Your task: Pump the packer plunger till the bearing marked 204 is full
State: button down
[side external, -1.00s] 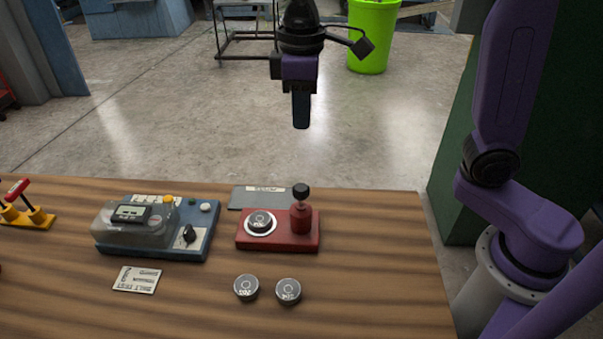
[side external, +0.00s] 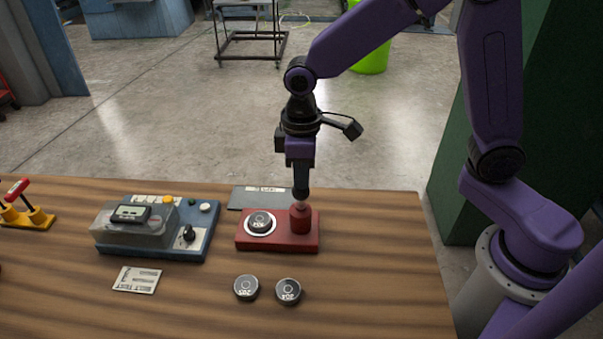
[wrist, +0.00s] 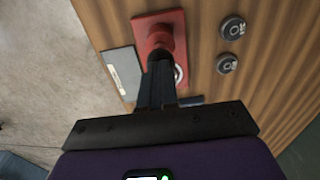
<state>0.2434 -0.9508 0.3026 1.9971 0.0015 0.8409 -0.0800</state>
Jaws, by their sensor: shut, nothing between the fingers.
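The red packer (side external: 270,242) sits on the wooden table, with its red plunger post (side external: 300,219) on the right side. Two loose bearings (side external: 246,287) and (side external: 288,291) lie in front; the right one seems to read 204. My gripper (side external: 301,188) is shut and empty, pointing down on top of the plunger, its tips at the black knob and largely hiding it. The wrist view shows the shut fingers (wrist: 158,75) over the red packer (wrist: 150,22).
A blue device (side external: 203,232) with a clear cover, knob and buttons stands left of the packer. A printed card (side external: 137,280) lies before it. A grey plate (side external: 240,197) lies behind the packer. A yellow stand with a red handle (side external: 35,217) is far left. The front right table is clear.

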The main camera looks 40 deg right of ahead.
jog(key=shift+f, duration=0.1)
jog(key=shift+f, duration=1.1)
jog(key=shift+d, duration=0.1)
notch_tip(320, 180, up, 14)
jog(key=shift+r, duration=0.2)
dwell(1.1)
jog(key=shift+a+r, duration=0.2)
jog(key=shift+r, duration=0.75)
jog(key=shift+f, duration=0.1)
notch_tip(320, 180, down, 14)
jog(key=shift+r, duration=0.1)
